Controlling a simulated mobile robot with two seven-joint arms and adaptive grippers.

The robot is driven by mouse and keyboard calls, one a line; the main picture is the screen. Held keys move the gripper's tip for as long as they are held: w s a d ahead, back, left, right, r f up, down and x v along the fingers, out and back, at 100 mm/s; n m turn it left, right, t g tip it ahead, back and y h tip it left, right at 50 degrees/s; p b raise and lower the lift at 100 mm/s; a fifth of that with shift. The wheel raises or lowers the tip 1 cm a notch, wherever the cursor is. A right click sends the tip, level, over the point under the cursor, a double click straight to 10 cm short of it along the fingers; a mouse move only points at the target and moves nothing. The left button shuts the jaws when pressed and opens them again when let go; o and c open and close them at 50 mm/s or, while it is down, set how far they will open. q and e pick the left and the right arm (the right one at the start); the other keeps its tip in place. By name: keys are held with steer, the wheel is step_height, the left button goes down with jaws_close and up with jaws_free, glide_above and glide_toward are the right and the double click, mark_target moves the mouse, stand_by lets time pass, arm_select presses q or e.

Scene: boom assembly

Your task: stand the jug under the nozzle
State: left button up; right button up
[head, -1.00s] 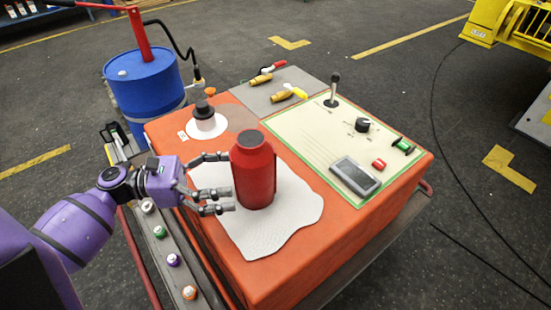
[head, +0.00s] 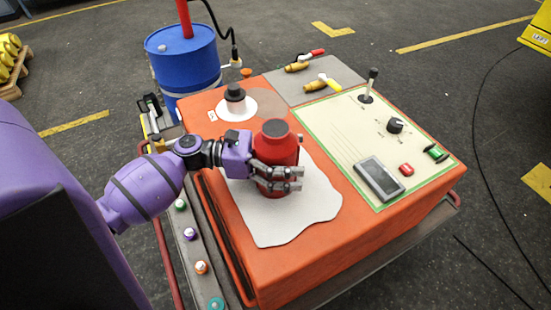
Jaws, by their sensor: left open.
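The red jug (head: 276,133), with a dark cap, stands upright on a white irregular patch (head: 265,228) on the orange cabinet top. My left gripper (head: 297,168) is open around the jug's body: two fingers cross its near side, and a fingertip seems to show past its far right side. I cannot tell whether they touch it. A black hose from the blue drum (head: 186,58) hangs down to a small pale end, likely the nozzle (head: 235,62), beyond the cabinet's far left edge. My right gripper is not in view.
A black-topped fitting (head: 235,92) on a white disc stands between the jug and the hose end. Brass handles (head: 297,67) lie on the grey plate. A control panel (head: 352,122) with lever, knob and buttons is to the right. Coloured knobs (head: 190,234) line the cabinet's left side.

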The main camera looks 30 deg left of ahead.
arm_select(q)
steer(key=c, duration=1.3)
steer(key=shift+c, duration=0.3)
steer(key=shift+c, duration=0.7)
